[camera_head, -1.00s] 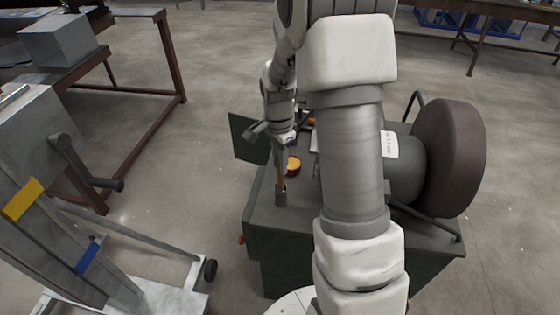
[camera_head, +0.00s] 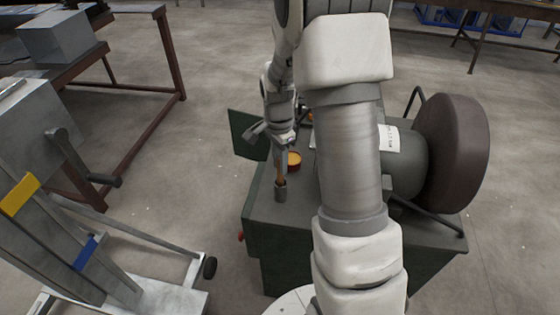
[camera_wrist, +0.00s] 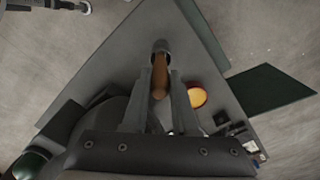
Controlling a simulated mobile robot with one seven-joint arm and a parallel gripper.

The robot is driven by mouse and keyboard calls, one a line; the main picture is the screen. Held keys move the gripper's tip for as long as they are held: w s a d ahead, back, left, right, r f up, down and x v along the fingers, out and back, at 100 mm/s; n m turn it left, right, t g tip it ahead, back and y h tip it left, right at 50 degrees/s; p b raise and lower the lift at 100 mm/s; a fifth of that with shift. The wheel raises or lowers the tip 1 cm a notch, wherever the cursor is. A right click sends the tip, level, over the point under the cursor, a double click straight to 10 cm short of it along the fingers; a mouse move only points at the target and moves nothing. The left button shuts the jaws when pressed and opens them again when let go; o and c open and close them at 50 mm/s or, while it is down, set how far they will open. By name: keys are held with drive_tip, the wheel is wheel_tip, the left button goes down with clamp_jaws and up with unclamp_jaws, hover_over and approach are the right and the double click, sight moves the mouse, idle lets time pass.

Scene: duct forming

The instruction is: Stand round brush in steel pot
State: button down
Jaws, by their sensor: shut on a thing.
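The round brush shows as a brown wooden handle (camera_head: 281,179) below my gripper (camera_head: 281,160). My gripper is shut on the brush and points down over the green machine top (camera_head: 262,210). The steel pot (camera_head: 280,194) is a small grey cylinder standing near the left edge of that top. In the wrist view, the handle (camera_wrist: 160,77) lies between the fingers (camera_wrist: 160,98), and its far end meets the dark mouth of the pot (camera_wrist: 161,46). The brush's lower end is hidden there; I cannot tell how deep it is.
A round orange-yellow tin (camera_head: 294,159) stands just right of my gripper. A large dark wheel (camera_head: 455,153) and a motor housing take up the right side. Small items (camera_wrist: 232,133) lie near the tin. A green panel (camera_head: 247,135) sticks out at left. A grey wheeled stand (camera_head: 90,240) is further left.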

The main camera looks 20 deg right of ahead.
drive_tip(key=shift+f, duration=0.2)
drive_tip(key=c, duration=0.6)
unclamp_jaws()
wheel_tip(320, 180, up, 18)
drive_tip(key=p, duration=0.1)
drive_tip(key=shift+a+f+p, duration=0.15)
drive_tip(key=shift+f+p, duration=0.1)
drive_tip(key=shift+p, duration=0.1)
drive_tip(key=shift+w, duration=0.1)
